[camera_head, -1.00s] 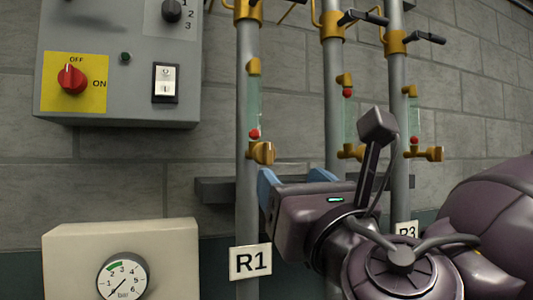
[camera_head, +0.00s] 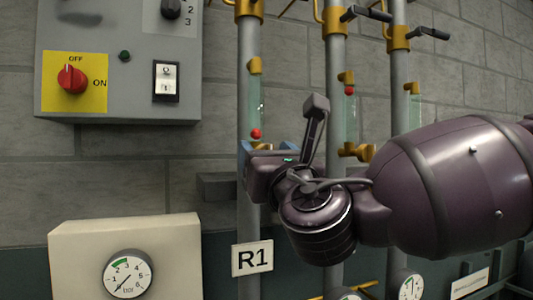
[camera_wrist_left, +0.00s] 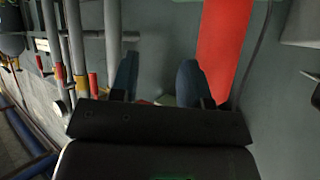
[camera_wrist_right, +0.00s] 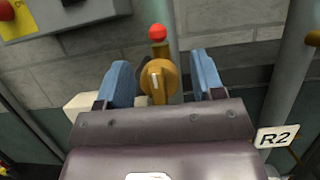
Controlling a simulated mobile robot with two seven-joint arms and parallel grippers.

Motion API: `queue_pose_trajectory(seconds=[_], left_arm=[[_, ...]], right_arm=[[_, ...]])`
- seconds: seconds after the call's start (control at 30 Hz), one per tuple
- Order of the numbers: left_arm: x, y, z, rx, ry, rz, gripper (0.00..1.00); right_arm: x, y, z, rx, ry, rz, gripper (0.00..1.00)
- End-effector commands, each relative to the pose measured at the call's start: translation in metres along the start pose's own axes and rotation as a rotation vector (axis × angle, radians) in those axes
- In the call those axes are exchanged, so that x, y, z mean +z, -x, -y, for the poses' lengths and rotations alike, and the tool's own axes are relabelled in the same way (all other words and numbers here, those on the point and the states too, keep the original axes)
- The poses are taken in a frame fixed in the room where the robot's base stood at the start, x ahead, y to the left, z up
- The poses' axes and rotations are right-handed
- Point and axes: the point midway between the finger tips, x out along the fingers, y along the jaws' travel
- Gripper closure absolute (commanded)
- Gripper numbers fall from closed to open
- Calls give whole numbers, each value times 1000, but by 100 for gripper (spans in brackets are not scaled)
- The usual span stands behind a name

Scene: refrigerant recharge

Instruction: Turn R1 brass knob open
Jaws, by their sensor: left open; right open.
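The R1 brass knob (camera_wrist_right: 160,82) shows in the right wrist view below a red ball (camera_wrist_right: 157,33). It lies between the two blue fingers of my right gripper (camera_wrist_right: 166,82), with gaps on both sides. The right gripper is open. In the head view, my right gripper (camera_head: 264,148) is at the R1 pipe (camera_head: 249,50), just under the red ball of its sight glass, and mostly hides the knob. The R1 label (camera_head: 252,258) hangs lower on that pipe. My left gripper (camera_wrist_left: 158,85) is open and empty in the left wrist view; it is not in the head view.
A grey control box (camera_head: 120,60) with a red switch (camera_head: 72,78) is on the wall at left. A beige gauge box (camera_head: 75,250) stands below it. Two more pipes with brass fittings are behind my right arm. In the left wrist view, a red strip (camera_wrist_left: 225,45) is ahead.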

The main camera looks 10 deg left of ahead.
Motion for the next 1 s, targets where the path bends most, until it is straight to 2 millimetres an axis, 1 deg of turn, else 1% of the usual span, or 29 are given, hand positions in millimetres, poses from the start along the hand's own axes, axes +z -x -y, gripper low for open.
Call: queue_pose_trajectory(seconds=[0.1, 0.13, 0.4, 0.43, 0.77, 1.0], left_arm=[[0, 0, 0, 0, 0, 1, 57], [0, 0, 0, 0, 0, 1, 57], [3, 2, 0, -1, 1, 7, 57], [4, 2, 0, -1, 1, 8, 57], [11, 0, 0, -2, 1, 13, 57], [23, -7, -2, 0, 1, 16, 57]], right_arm=[[0, 0, 0, 0, 0, 0, 38], [0, 0, 0, 0, 0, 0, 41], [0, 0, 0, 0, 0, 0, 83], [0, 0, 0, -1, 0, 0, 86], [-2, 1, 0, -23, -52, -1, 86], [-5, 1, 0, -82, -199, -4, 86]])
